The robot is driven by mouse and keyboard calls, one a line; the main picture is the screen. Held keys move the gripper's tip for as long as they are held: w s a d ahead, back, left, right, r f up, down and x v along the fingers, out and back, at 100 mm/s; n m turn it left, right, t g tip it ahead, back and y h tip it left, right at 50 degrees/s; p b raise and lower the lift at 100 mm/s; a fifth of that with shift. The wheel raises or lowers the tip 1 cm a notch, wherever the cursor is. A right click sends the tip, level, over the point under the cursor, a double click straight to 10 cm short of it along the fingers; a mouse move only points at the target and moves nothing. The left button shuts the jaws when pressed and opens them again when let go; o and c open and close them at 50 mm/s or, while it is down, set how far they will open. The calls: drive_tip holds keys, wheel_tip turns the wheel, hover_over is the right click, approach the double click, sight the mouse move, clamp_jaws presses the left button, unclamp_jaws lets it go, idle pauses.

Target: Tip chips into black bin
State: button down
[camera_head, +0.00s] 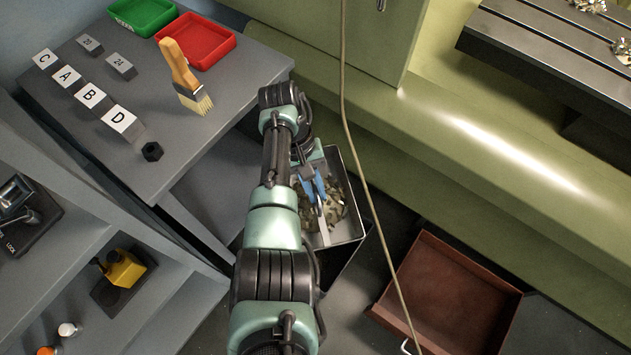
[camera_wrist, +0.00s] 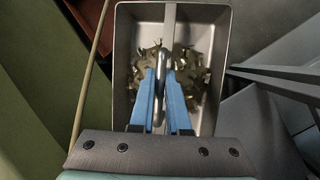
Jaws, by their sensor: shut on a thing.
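A grey metal pan (camera_head: 351,198) with metal chips (camera_head: 334,206) in its bottom hangs or stands beside the cart, open side up. It fills the middle of the wrist view (camera_wrist: 122,60), with chips on both sides of a grey bar across it. My gripper (camera_head: 318,191) has blue fingers, shut on the pan's silver handle (camera_wrist: 160,90) above the chips. Dark walls of what looks like the black bin (camera_head: 334,272) show below the pan. The pan hides most of it, and I cannot tell whether they touch.
A brown tray (camera_head: 450,300) lies on the floor at right. A cable (camera_head: 362,165) hangs past the pan. The green machine stands behind.

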drive_tip(key=shift+s+r+p, duration=0.2)
drive_tip(key=shift+p, duration=0.6)
